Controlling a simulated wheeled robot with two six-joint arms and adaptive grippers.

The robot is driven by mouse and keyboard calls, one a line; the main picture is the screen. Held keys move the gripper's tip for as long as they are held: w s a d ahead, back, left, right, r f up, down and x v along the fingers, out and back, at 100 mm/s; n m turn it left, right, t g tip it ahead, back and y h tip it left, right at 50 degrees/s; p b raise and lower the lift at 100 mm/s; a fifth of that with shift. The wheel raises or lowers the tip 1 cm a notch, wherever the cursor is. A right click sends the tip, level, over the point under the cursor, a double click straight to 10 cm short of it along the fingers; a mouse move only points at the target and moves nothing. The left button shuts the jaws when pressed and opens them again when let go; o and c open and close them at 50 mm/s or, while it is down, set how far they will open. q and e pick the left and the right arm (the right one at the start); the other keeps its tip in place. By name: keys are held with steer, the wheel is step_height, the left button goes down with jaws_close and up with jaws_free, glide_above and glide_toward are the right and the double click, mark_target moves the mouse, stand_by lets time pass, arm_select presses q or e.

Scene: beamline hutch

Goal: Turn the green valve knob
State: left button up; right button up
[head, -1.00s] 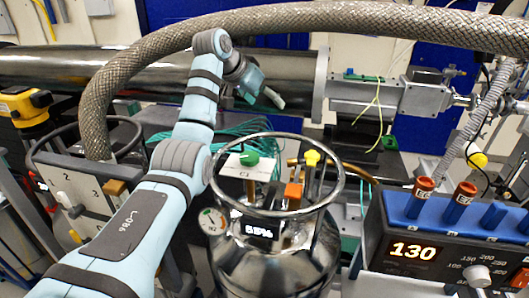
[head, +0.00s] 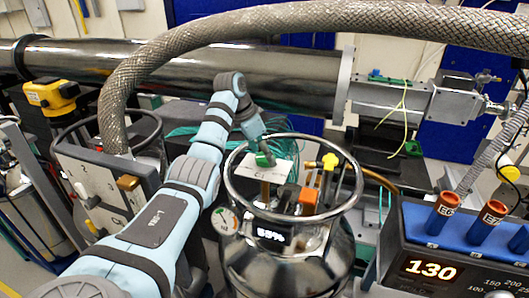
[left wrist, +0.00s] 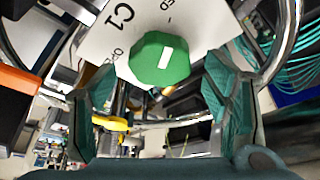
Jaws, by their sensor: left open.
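The green valve knob (head: 262,161) sits on a white C1 plate (head: 283,171) inside the top ring of a shiny steel tank (head: 290,245). In the left wrist view the green knob (left wrist: 160,60) is faceted and has a white mark on its top. My left gripper (head: 262,148) is at the knob, coming down from above it. In the left wrist view its two fingers (left wrist: 162,108) are apart, one to each side below the knob, with no contact visible. In the head view the gripper hides part of the knob. My right gripper is not in view.
A yellow knob (head: 330,161) and an orange block (head: 309,199) stand beside the plate within the tank's ring (head: 357,190). A braided hose (head: 230,25) arches overhead. A blue controller reading 130 (head: 433,240) stands at the right.

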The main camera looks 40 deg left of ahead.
arm_select(q)
steer(key=shift+w+d+f, duration=0.1)
steer(key=shift+w+f, duration=0.1)
steer(key=shift+f, duration=0.2)
steer(key=shift+s, duration=0.1)
steer(key=shift+c, duration=1.3)
steer(key=shift+s, duration=0.1)
steer(key=c, duration=0.9)
